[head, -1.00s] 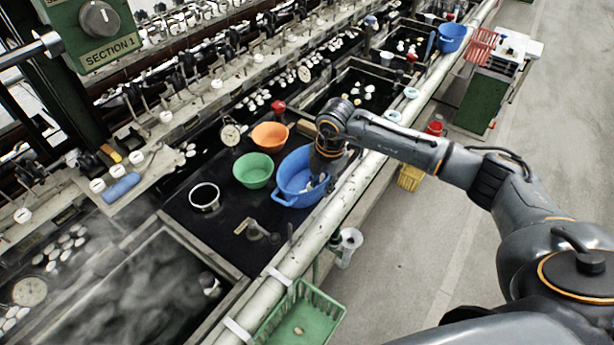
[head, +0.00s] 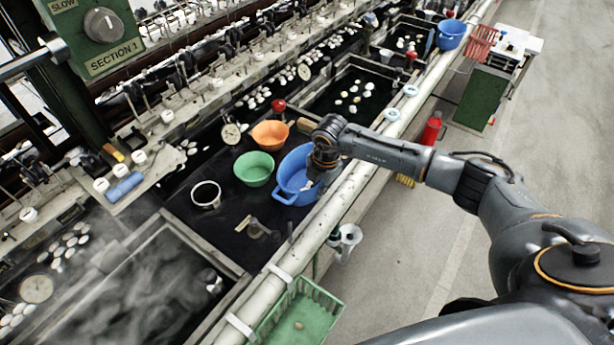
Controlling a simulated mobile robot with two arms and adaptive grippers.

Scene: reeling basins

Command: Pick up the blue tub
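The blue tub (head: 291,184) stands on the dark bench surface beside the pale pipe rail, with a handle at its near left rim. My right gripper (head: 311,184) points down at the right side of this tub, over its rim. The wrist hides part of the tub's right side. The fingers are small and partly covered, so I cannot tell whether they are open or touching the rim. A second blue tub (head: 451,35) stands far off at the top right. My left gripper is not in view.
A green bowl (head: 254,169) and an orange bowl (head: 270,134) stand close to the tub's left. A white-rimmed pot (head: 206,195) is farther left. The pipe rail (head: 337,202) runs along the bench edge. A steaming basin (head: 140,290) lies at lower left.

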